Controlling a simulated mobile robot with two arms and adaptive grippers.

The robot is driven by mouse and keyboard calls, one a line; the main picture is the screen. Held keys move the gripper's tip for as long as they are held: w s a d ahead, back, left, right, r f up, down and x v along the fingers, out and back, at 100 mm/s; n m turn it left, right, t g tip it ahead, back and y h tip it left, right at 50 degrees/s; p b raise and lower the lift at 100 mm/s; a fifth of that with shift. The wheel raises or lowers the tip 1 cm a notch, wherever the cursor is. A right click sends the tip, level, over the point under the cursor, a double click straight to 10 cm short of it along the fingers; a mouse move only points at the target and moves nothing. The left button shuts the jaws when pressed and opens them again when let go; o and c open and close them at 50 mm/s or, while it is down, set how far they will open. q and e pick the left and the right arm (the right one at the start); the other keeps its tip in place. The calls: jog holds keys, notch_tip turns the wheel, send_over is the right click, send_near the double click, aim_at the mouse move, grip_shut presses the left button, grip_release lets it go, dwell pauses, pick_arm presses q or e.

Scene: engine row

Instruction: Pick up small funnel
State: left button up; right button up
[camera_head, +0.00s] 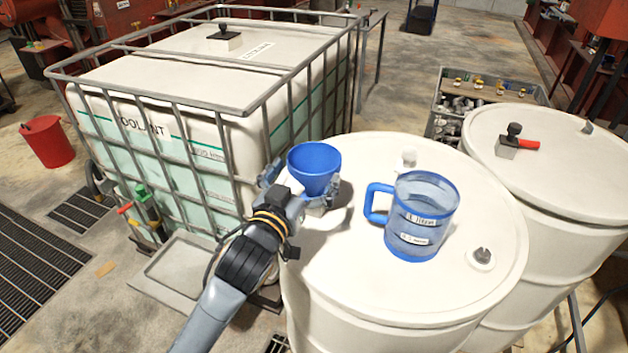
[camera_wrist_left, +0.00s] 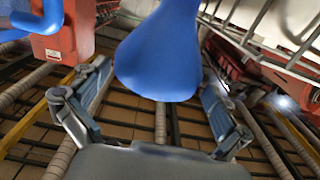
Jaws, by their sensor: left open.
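In the left wrist view the blue funnel (camera_wrist_left: 160,55) fills the upper middle, between the two spread fingers (camera_wrist_left: 155,80). Gaps show between each finger and the funnel there. The funnel's lower end is hidden by the gripper in the head view. My right gripper is not in view.
A clear blue measuring jug (camera_head: 422,222) stands right of the funnel on the same drum. A caged coolant tank (camera_head: 170,95) is close on the left. A second drum (camera_head: 550,155) with a red-handled valve stands at right. A red bucket (camera_head: 47,142) is on the floor.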

aim_at(324, 147)
pick_arm(q)
jog(key=p+x, duration=0.1)
jog(key=x, duration=0.3)
jog(key=shift+d, duration=0.1)
jog(key=shift+c, duration=0.4)
jog(key=c, duration=1.1)
jog(key=shift+r, duration=0.1)
jog(key=shift+c, duration=0.8)
